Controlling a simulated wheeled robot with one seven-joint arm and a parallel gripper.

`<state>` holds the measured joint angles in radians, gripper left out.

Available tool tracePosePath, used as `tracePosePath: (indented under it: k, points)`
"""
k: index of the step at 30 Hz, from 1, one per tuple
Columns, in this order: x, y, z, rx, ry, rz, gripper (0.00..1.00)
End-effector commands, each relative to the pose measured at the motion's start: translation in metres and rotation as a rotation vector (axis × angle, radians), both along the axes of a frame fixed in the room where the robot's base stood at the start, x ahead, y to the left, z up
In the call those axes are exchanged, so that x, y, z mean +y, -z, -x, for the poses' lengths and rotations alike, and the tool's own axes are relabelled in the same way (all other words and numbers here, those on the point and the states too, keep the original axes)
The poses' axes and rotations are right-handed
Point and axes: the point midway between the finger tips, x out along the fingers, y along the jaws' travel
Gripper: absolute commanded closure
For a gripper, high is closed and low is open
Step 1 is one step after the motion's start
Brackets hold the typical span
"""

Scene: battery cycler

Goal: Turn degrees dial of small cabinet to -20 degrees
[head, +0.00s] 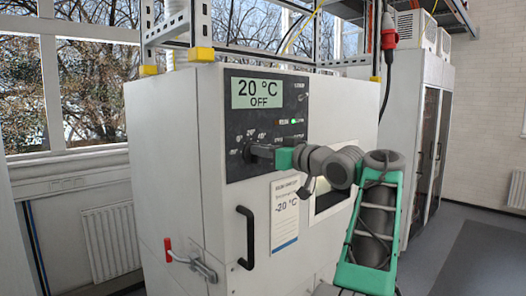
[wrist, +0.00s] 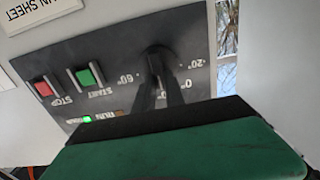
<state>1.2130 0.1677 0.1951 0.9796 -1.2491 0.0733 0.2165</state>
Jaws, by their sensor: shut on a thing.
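The small cabinet (head: 165,165) is white, with a dark control panel (head: 262,105) at the top of its front. Its display (head: 257,93) reads 20 °C OFF. The black degrees dial (wrist: 157,52) is at the panel's lower left in the head view and mostly hidden there by my gripper (head: 256,151). In the wrist view, which is upside down, the two dark fingers of my gripper (wrist: 159,72) are closed around the dial. Degree marks, including 60° and 20°, surround it; some are covered, and the pointer's direction cannot be told.
A green START button (wrist: 91,77), a red STOP button (wrist: 43,88) and a lit green lamp (wrist: 87,119) are near the dial. A tall cabinet (head: 424,140) stands at right.

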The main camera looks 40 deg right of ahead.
Motion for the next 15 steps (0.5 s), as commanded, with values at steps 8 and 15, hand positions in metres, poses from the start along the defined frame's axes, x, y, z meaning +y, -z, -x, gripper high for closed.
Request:
tracePosePath:
  k: [8, 15]
  points:
    - [0.0002, 0.0002, 0.0000, 0.000, 0.000, 0.004, 1.00]
    - [0.0010, 0.0019, -0.0001, -0.002, 0.000, 0.062, 1.00]
